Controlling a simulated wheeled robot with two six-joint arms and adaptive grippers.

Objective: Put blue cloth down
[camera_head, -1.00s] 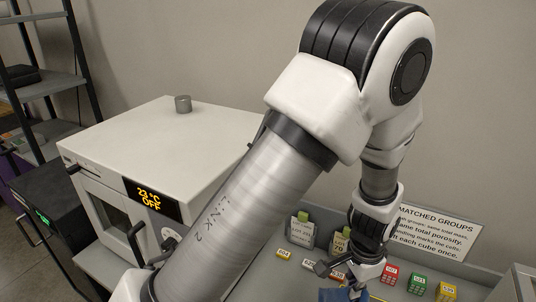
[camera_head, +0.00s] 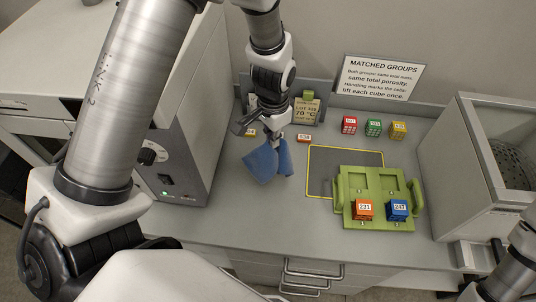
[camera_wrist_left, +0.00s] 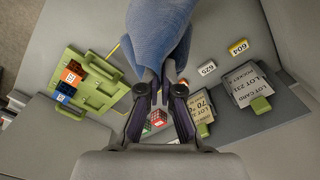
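The blue cloth (camera_head: 261,164) hangs in loose folds from my left gripper (camera_head: 276,140), over the bench to the left of the yellow-outlined area. In the left wrist view, the fingers of my left gripper (camera_wrist_left: 161,88) are closed on the cloth (camera_wrist_left: 160,32), which hangs past their tips. I cannot tell whether its lower edge touches the bench. My right gripper is out of view; only part of my right arm shows at the lower right.
A green tray (camera_head: 377,218) with an orange cube (camera_head: 364,210) and a blue cube (camera_head: 397,210) overlaps the yellow-outlined dark area (camera_head: 320,175). Red (camera_head: 349,125), green (camera_head: 373,128) and yellow (camera_head: 398,130) cubes stand behind. The bench front (camera_head: 250,225) is clear.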

